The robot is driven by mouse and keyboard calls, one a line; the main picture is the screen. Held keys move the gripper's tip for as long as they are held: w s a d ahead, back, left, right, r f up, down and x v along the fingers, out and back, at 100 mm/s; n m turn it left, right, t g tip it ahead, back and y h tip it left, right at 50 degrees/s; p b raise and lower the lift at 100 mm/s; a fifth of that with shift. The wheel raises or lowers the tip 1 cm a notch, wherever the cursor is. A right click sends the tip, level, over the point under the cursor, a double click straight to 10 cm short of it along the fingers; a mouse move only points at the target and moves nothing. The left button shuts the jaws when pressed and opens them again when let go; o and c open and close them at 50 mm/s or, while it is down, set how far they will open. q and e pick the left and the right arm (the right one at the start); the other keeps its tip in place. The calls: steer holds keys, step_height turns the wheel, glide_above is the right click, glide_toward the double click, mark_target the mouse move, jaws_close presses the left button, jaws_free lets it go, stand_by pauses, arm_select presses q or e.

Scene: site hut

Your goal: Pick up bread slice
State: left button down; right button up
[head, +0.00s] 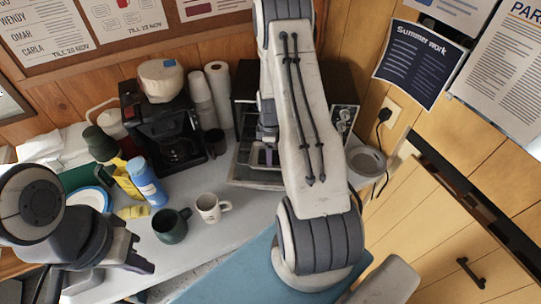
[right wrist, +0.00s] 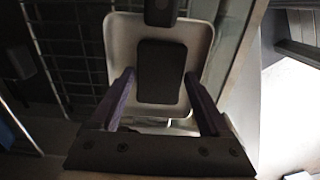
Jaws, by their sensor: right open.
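A pale, rounded-square piece (right wrist: 118,45) that looks like the bread slice lies against a dark wire rack in the right wrist view. A dark block covers its middle. My right gripper (right wrist: 160,98) is open, with one finger on each side of the piece's near part; I cannot tell if they touch it. In the head view my right gripper (head: 262,156) is at the front of the toaster oven (head: 240,172), partly hidden by my arm. The slice cannot be made out there. My left gripper (head: 145,254) is open and empty over the counter's near left part.
On the counter (head: 215,240) stand a green mug (head: 171,228), a white mug (head: 209,208), a blue bottle (head: 146,183) and a coffee maker (head: 168,130). A paper roll (head: 219,92) stands beside the oven. A pale round container (head: 366,163) is right of the oven.

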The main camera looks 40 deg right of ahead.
steer(key=c, duration=1)
